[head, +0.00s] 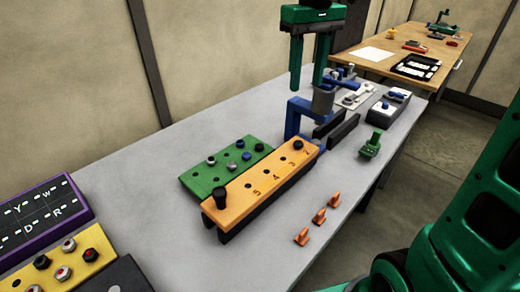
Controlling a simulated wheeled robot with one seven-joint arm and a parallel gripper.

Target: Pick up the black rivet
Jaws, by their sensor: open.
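My gripper (308,84) is open and empty, with its two green fingers pointing down above the far part of the grey table, beyond the orange bar. A black, wide-headed peg (220,196) stands upright at the near end of the orange numbered bar (262,186). Several small rivets stand in the green block (206,184) beside the bar, among them a blue one (246,156) and a grey one (211,160). Some look dark, but they are too small to tell which is the black rivet. My gripper is apart from all of these.
A blue bracket (296,117) and dark rails (343,131) stand below and near my gripper. Three orange clips (318,215) lie at the right edge of the table. A yellow block with several knobs (75,258) is at lower left. The table's left middle is clear.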

